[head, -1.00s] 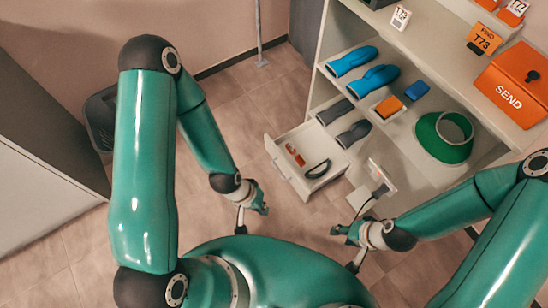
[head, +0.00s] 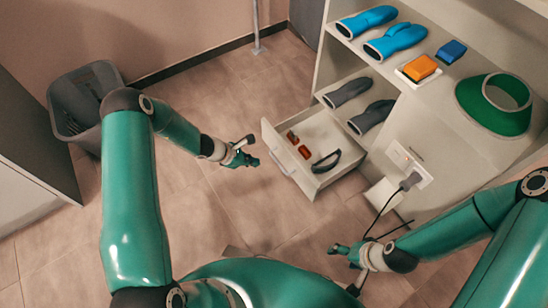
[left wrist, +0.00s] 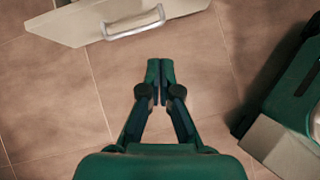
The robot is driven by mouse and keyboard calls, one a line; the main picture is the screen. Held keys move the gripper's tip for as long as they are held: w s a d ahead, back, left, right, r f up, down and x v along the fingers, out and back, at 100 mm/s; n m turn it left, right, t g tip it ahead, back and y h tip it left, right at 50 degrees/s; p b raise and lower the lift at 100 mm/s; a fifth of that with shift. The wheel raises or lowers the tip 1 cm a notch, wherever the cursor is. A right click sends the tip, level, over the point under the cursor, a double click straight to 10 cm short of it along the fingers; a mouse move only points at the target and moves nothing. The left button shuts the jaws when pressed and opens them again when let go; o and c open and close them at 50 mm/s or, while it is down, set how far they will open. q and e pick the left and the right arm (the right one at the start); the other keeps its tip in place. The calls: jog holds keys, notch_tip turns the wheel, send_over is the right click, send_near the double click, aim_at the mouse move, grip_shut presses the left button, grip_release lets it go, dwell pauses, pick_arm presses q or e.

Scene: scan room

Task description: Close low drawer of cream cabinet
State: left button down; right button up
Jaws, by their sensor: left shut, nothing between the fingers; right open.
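The low drawer (head: 318,152) of the cream cabinet (head: 440,145) is pulled out. Orange-brown items and a dark curved item lie in it. Its front with a bar handle (head: 284,163) faces my left arm. In the left wrist view the drawer front (left wrist: 90,18) and its pale handle (left wrist: 133,24) show at the top. My left gripper (head: 252,154) is shut and empty, in front of the drawer and apart from it; in the left wrist view its fingertips (left wrist: 160,70) are together below the handle. My right gripper (head: 338,249) is open and empty, below the drawer in the picture.
A plug with a cable (head: 410,181) sits by the right arm. A grey basket (head: 84,97) stands at left. Floor before the drawer is clear.

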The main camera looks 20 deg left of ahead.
aim_at(280, 144)
pick_arm(q)
jog(key=w+a+f+n+t+b, duration=0.3)
jog(key=w+a+n, duration=0.1)
jog(key=w, duration=0.2)
jog(key=b+x, duration=0.1)
jog(key=x, duration=0.3)
jog(key=b+x, duration=0.2)
jog(key=x, duration=0.2)
jog(key=w+r+b+x, duration=0.1)
jog(key=b+x, duration=0.1)
jog(key=x, duration=0.1)
jog(key=shift+w+d+f, duration=0.2)
jog(key=shift+d+f, duration=0.05)
jog(key=shift+d, duration=0.1)
jog(key=shift+w+d, duration=0.3)
jog(key=shift+w, duration=0.15)
jog(key=shift+w+d+r, duration=0.1)
jog(key=shift+r, duration=0.05)
pick_arm(e)
notch_tip(280, 144, down, 10)
jog(key=shift+f, duration=0.2)
jog(key=shift+w+r, duration=0.1)
